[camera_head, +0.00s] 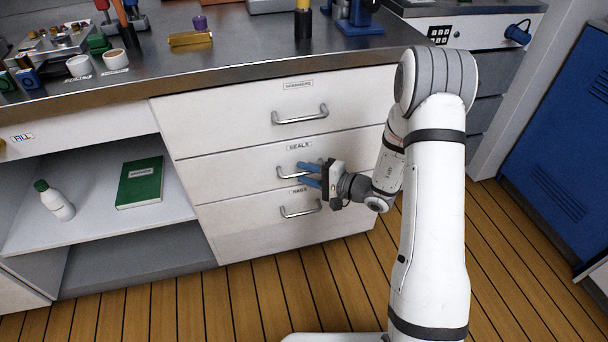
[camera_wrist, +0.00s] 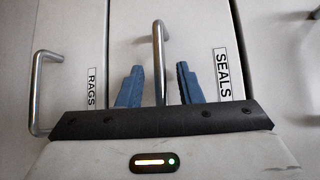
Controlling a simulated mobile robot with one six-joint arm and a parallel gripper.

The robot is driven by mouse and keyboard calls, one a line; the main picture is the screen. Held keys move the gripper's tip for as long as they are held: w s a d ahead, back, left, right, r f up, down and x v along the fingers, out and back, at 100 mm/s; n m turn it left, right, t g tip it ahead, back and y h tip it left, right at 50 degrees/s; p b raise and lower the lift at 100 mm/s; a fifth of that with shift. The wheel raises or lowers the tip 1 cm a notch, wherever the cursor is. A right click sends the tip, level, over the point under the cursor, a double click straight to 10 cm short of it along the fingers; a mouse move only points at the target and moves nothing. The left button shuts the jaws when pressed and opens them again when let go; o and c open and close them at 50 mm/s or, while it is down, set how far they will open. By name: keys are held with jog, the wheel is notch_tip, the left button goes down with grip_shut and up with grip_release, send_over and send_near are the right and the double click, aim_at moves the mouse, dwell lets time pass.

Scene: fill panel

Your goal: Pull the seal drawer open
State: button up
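The seal drawer (camera_head: 230,175) is the middle of three white drawers, labelled SEALS, and its front looks flush with the others. Its metal bar handle (camera_head: 285,173) is partly hidden behind my gripper (camera_head: 308,175) in the head view. In the wrist view the handle (camera_wrist: 160,55) stands between the two blue fingers of my gripper (camera_wrist: 158,85). The fingers are apart, with a visible gap on each side of the handle. The SEALS label (camera_wrist: 222,75) is right of the fingers there.
The spanner drawer (camera_head: 240,115) is above and the rags drawer (camera_head: 250,220) below, each with a bar handle. An open shelf on the left holds a white bottle (camera_head: 58,203) and a green book (camera_head: 140,183). The wooden floor (camera_head: 235,300) in front is clear.

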jog(key=shift+w+a, duration=0.1)
jog(key=shift+a, duration=0.15)
grip_shut()
dwell(0.4)
